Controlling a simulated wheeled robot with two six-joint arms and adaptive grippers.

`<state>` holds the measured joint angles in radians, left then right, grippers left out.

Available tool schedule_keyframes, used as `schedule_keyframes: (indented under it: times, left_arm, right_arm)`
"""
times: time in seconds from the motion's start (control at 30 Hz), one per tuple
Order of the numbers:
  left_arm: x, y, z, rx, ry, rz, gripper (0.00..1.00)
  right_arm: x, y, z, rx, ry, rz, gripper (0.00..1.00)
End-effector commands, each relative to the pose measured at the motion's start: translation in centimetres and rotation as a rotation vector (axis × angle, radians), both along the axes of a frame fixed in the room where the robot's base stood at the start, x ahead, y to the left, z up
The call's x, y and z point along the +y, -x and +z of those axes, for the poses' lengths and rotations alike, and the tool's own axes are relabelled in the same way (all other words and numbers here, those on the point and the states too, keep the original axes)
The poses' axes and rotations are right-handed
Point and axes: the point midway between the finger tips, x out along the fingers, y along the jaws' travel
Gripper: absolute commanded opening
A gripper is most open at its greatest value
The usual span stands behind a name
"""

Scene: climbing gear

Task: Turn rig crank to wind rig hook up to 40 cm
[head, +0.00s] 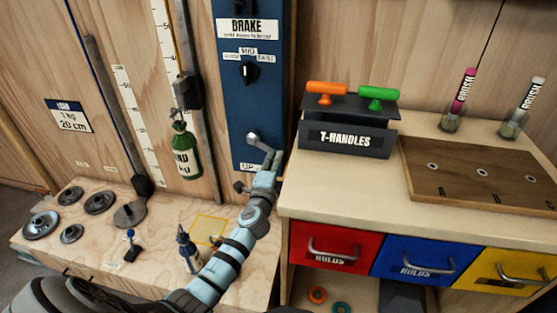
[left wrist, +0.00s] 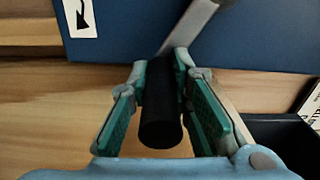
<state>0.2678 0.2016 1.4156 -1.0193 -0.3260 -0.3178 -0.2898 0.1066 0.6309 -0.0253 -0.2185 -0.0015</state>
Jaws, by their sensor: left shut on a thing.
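The rig crank (head: 255,138) is a grey arm on the lower part of the blue panel (head: 226,120). My left gripper (head: 272,160) is at its end. In the left wrist view the crank arm (left wrist: 190,26) meets a black round handle (left wrist: 160,118), which lies between the green finger pads of my left gripper (left wrist: 162,80); it is shut on this handle. A green bottle-shaped weight (head: 185,152) hangs below a black block (head: 188,92) on the rail beside a white scale (head: 164,45). My right gripper is out of view.
Several grey discs (head: 100,201) lie on the low bench at left. A dial (head: 248,72) sits under the brake label.

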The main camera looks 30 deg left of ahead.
Motion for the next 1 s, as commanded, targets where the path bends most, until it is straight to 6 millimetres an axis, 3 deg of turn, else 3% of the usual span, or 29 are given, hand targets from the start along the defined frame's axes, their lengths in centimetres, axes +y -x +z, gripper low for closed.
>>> schedule_keyframes:
  times: [0.57, 1.0]
  left_arm:
    - [3.5, 1.2, -3.2, 0.182, -0.511, 0.008, 0.0]
    - [5.4, 1.8, -3.6, 0.264, -0.761, 0.007, 0.0]
  right_arm:
    - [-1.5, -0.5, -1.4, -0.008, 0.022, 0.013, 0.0]
    - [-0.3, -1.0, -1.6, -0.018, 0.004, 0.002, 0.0]
